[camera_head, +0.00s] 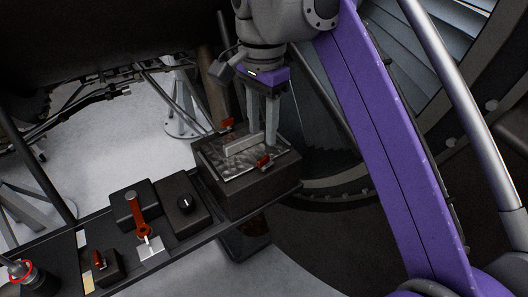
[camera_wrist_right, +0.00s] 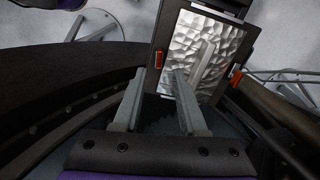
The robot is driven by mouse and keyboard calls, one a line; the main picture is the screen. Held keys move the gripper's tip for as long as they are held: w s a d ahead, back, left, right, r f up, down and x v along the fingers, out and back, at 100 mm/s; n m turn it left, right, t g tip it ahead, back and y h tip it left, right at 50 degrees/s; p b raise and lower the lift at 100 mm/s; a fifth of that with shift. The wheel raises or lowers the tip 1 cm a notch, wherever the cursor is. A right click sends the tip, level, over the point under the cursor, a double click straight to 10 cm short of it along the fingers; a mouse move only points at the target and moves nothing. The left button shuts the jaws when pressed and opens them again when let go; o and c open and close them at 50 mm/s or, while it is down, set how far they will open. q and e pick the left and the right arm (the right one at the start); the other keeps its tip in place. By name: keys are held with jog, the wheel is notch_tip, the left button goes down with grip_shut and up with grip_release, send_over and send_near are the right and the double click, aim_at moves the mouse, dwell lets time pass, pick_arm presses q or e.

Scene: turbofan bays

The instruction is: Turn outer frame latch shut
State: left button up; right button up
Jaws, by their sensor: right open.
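A dark box (camera_head: 250,190) carries a crinkled silvery panel (camera_head: 240,160) with a pale grey bar handle (camera_head: 243,144) across it. Two red latches sit at its frame: a near latch (camera_head: 264,161) and a far latch (camera_head: 227,124). I cannot tell which is the outer one. The right wrist view shows a latch at the left edge (camera_wrist_right: 158,60) and another at the right edge (camera_wrist_right: 235,75), with the bar handle (camera_wrist_right: 206,58) between. My right gripper (camera_head: 262,136) points down, open and empty, over the panel's right side. My left gripper is out of view.
A large dark round engine casing (camera_head: 340,185) curves behind and right of the box. Pale floor shows at left.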

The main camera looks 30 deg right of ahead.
aim_at(264, 158)
notch_tip(264, 158, down, 7)
jog(key=shift+d+f+b, duration=0.1)
jog(key=shift+b, duration=0.25)
grip_shut()
